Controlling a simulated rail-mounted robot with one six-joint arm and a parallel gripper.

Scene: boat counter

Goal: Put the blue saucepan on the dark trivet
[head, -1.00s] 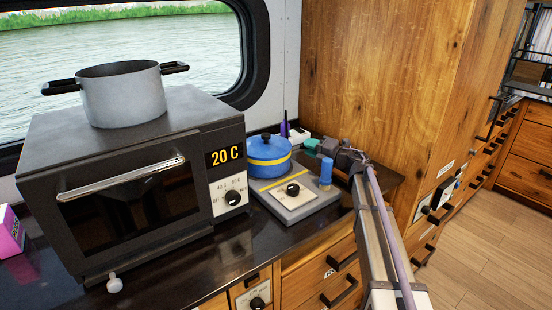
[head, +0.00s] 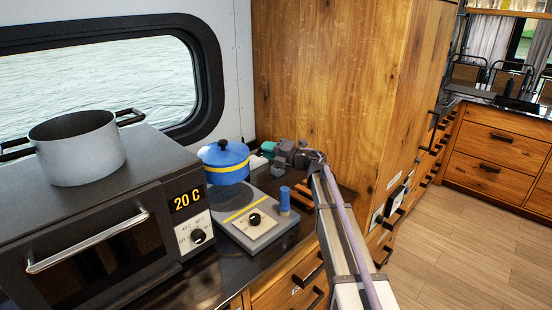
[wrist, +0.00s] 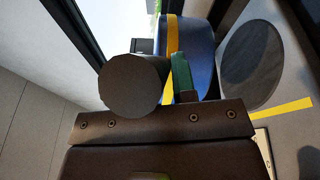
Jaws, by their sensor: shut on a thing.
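The blue saucepan (head: 226,164), with a yellow band and a blue lid with a dark knob, is held up over the rear of the grey hotplate in the head view. Its side also shows in the wrist view (wrist: 203,55), clear of the hotplate's dark round burner (wrist: 252,65). My gripper (head: 268,150) is at the saucepan's right side and shut on it. In the wrist view, a green finger (wrist: 180,75) lies beside a dark round-ended part, apparently the handle, which hides the exact grip. I cannot make out the dark trivet in either view.
A dark oven (head: 90,215) reading 20 C stands left, with a grey pot (head: 78,150) on top. A tall wooden cabinet (head: 330,80) closes off the back right.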

